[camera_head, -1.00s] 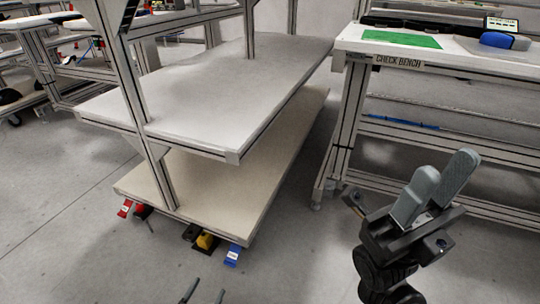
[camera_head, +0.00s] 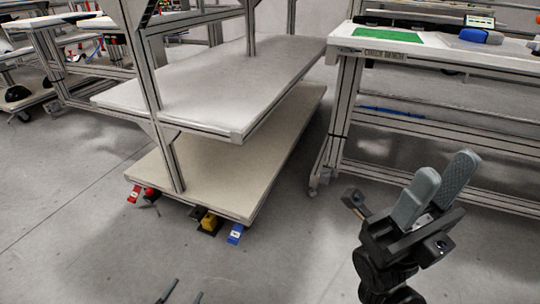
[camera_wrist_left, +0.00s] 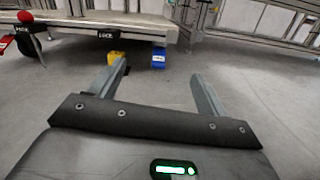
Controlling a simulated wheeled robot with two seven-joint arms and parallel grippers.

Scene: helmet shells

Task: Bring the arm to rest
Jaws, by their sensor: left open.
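My left gripper (camera_head: 184,286) shows only by its two dark fingertips at the bottom edge of the head view. In the left wrist view its fingers (camera_wrist_left: 160,80) stand wide apart with only grey floor between them, so it is open and empty. The rest of the left arm is out of the head view. My right gripper (camera_head: 438,182) is raised at the lower right of the head view, with its two grey fingers pointing up and close together. I see nothing held in it, but the gap between the fingers is unclear.
A two-level shelf cart (camera_head: 212,127) stands ahead of the left gripper. A check bench (camera_head: 440,60) with a green mat (camera_head: 387,34) stands behind the right gripper. The front floor is clear.

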